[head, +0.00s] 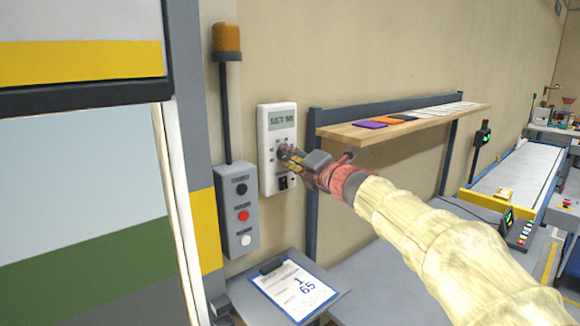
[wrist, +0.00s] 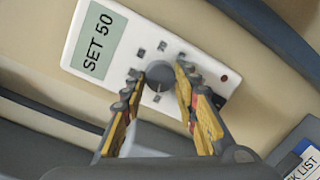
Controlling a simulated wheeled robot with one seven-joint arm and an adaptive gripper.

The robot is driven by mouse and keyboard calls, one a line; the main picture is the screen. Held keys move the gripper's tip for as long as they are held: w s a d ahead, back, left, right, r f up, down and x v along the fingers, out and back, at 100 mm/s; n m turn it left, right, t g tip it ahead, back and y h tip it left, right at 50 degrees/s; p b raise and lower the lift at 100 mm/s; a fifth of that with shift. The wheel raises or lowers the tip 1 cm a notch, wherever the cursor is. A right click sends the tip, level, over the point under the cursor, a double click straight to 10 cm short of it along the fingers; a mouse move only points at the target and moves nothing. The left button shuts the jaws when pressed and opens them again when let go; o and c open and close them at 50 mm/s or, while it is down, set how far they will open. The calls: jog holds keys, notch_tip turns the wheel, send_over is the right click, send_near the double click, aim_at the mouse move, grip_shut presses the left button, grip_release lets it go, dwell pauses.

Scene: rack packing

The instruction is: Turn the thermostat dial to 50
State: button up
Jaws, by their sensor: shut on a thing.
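The thermostat (head: 287,109) is a white upright box on the beige wall. Its display reads "SET 50" in the wrist view (wrist: 98,42). A round grey dial (wrist: 160,72) sits below the display, with small square marks around it. My gripper (wrist: 158,76) has its two yellow-padded fingers on either side of the dial, shut on it. In the head view my gripper (head: 287,155) reaches in from the right and covers most of the dial.
Left of the thermostat are an orange beacon (head: 227,38) on a post and a grey button box (head: 237,210). A wooden shelf (head: 345,136) juts out to the right, close above my arm. A clipboard (head: 293,288) lies below.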

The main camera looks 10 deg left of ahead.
jog(key=shift+f+n+b, duration=0.15)
jog(key=shift+n+b, duration=0.2)
jog(key=shift+n, duration=0.05)
jog(key=o, duration=1.1)
jog(key=v, duration=1.2)
